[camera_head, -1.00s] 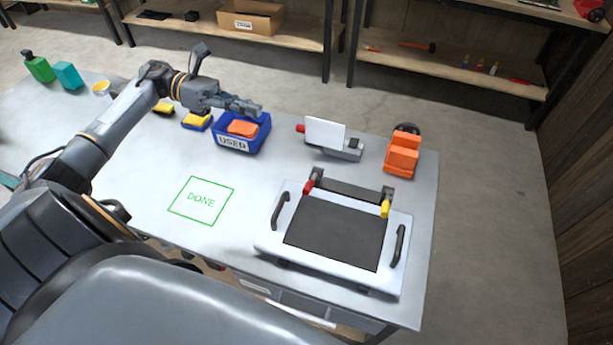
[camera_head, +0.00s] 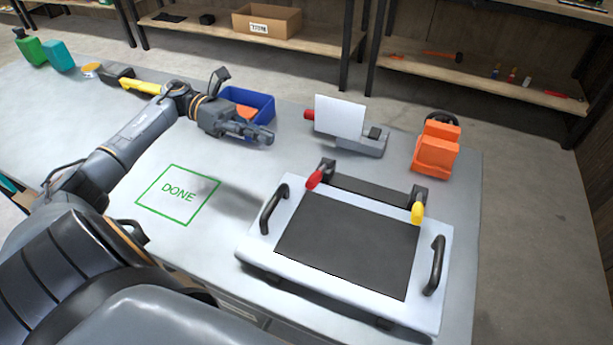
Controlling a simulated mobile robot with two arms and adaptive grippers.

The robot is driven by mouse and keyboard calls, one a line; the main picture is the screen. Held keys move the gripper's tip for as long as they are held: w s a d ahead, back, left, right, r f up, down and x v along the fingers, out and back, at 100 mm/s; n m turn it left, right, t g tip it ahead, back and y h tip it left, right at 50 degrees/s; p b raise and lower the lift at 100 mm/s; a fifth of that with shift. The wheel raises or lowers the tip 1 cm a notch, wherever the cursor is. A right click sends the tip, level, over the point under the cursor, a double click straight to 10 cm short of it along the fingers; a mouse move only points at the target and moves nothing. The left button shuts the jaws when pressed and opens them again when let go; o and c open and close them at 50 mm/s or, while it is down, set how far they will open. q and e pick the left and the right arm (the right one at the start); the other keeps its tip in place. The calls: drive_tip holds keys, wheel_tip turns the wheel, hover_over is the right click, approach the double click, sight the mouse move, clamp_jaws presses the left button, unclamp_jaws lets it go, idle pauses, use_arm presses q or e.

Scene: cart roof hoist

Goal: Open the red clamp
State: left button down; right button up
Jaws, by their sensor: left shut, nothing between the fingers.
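The red clamp (camera_head: 315,179) is a small red lever on a dark mount at the back left corner of a white framed board (camera_head: 257,248) with a dark panel. A matching yellow clamp (camera_head: 417,213) sits at the back right corner. My left gripper (camera_head: 262,134) is shut and empty. It hangs above the table in front of the blue bin, to the left of and behind the red clamp, apart from it. My right gripper is not in view.
The blue bin (camera_head: 262,104), partly hidden by my left arm, holds an orange item. A grey device with a white sheet (camera_head: 340,116) and an orange block (camera_head: 436,150) stand behind the board. The table around the green DONE square (camera_head: 178,194) is clear.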

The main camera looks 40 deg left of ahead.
use_arm(q)
drive_tip(key=b, duration=0.6)
approach(306, 192)
wheel_tip(306, 192, up, 3)
drive_tip(key=shift+s+r, duration=0.1)
drive_tip(key=shift+f+b, duration=0.45)
drive_tip(key=shift+f, duration=0.1)
drive_tip(key=x, duration=0.4)
drive_tip(key=p+x, duration=0.1)
drive_tip(key=x, duration=0.3)
drive_tip(key=shift+d+r+p, duration=0.2)
drive_tip(key=shift+p, duration=0.1)
drive_tip(key=shift+x, duration=0.75)
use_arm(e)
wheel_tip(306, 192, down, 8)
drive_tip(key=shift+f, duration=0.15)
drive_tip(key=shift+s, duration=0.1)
